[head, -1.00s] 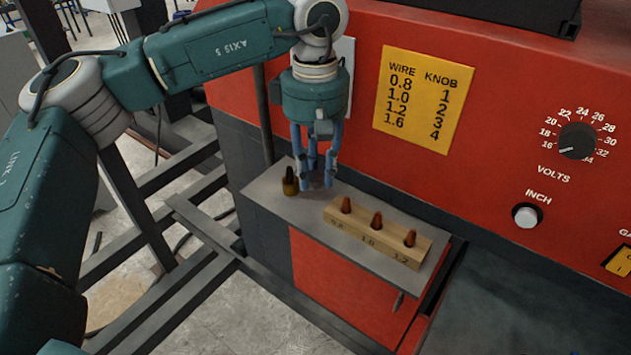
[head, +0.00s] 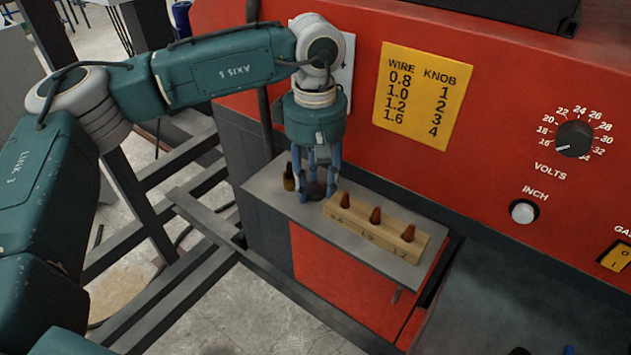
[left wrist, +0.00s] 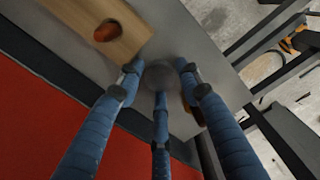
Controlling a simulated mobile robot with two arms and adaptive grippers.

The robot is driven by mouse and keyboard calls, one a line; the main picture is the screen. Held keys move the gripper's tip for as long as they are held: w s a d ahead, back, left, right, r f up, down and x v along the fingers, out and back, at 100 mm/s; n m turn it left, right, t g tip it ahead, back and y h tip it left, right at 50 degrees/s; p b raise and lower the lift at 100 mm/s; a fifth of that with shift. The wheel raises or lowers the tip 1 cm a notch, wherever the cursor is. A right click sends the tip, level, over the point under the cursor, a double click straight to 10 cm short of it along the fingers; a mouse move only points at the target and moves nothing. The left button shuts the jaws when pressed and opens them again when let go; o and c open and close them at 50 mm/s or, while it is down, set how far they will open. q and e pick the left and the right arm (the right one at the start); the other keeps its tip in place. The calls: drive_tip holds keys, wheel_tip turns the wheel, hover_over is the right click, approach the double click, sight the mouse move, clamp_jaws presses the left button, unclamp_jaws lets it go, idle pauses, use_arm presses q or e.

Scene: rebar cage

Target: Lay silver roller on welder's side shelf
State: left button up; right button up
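The silver roller (left wrist: 160,76) shows in the left wrist view as a grey round shape between the fingertips of my left gripper (left wrist: 159,80). In the head view the roller (head: 317,190) looks dark and is partly hidden by the fingers. My left gripper (head: 318,194) points straight down, its tips low at the welder's side shelf (head: 268,188). I cannot tell whether the fingers press on the roller or stand just clear of it. Small blue and dark bits at the head view's bottom edge may be my right gripper (head: 568,351).
A wooden block (head: 372,236) with three copper-coloured tips stands on the shelf, close right of the left gripper. A small brass and dark piece (head: 289,178) stands close left of it. The red welder front (head: 480,190) rises behind. The shelf's front left strip is bare.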

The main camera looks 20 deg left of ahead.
sight(316, 188)
use_arm(q)
drive_tip(key=shift+r, duration=0.15)
wheel_tip(316, 188, up, 12)
drive_tip(key=b, duration=0.3)
